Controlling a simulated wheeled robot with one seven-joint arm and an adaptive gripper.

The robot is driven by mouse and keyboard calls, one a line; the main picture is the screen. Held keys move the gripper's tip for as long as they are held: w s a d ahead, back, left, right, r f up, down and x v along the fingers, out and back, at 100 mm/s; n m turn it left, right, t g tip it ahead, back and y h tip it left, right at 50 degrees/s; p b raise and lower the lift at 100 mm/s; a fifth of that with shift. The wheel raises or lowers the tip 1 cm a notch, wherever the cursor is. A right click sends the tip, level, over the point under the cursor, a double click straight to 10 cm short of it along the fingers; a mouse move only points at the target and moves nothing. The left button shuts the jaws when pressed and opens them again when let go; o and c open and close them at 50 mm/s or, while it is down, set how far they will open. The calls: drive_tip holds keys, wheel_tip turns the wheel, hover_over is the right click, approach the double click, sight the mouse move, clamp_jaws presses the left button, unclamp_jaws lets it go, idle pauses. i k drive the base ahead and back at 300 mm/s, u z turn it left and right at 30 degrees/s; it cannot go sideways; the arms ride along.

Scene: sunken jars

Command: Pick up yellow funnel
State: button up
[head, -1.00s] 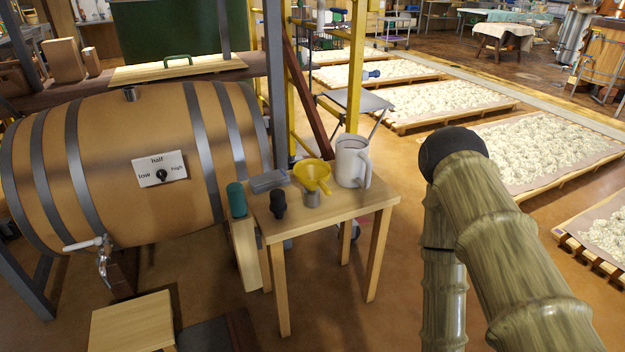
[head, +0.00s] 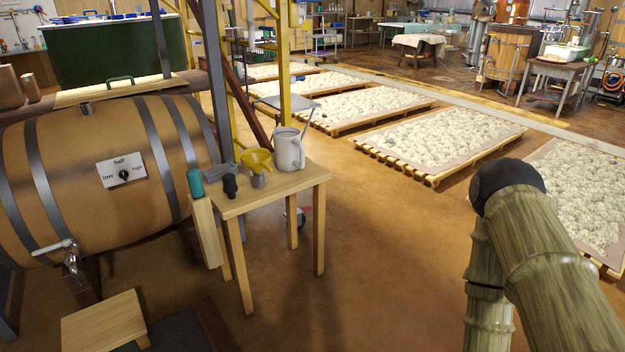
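The yellow funnel (head: 257,160) stands on the small wooden table (head: 290,188), its spout end in or on a small grey metal cup (head: 258,181). A white jug (head: 289,149) is just right of it. A black stopper-like object (head: 229,185) is to its left at the front, and a grey block-like item (head: 218,171) is behind that. My arm shows at the right side of the head view, well apart from the table. My gripper is not in view.
A large wooden barrel (head: 75,150) with a tap (head: 72,258) lies left of the table. A green-topped item (head: 195,183) is at the table's left edge. A low wooden stool (head: 103,320) is in front. Floor right of the table is clear, with grain-covered pallets (head: 440,145) behind.

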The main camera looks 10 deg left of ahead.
sight(256, 159)
drive_tip(key=z, duration=0.2)
drive_tip(key=k, duration=0.35)
drive_tip(key=u, duration=1.1)
drive_tip(key=i, duration=1.3)
drive_tip(key=z, duration=0.05)
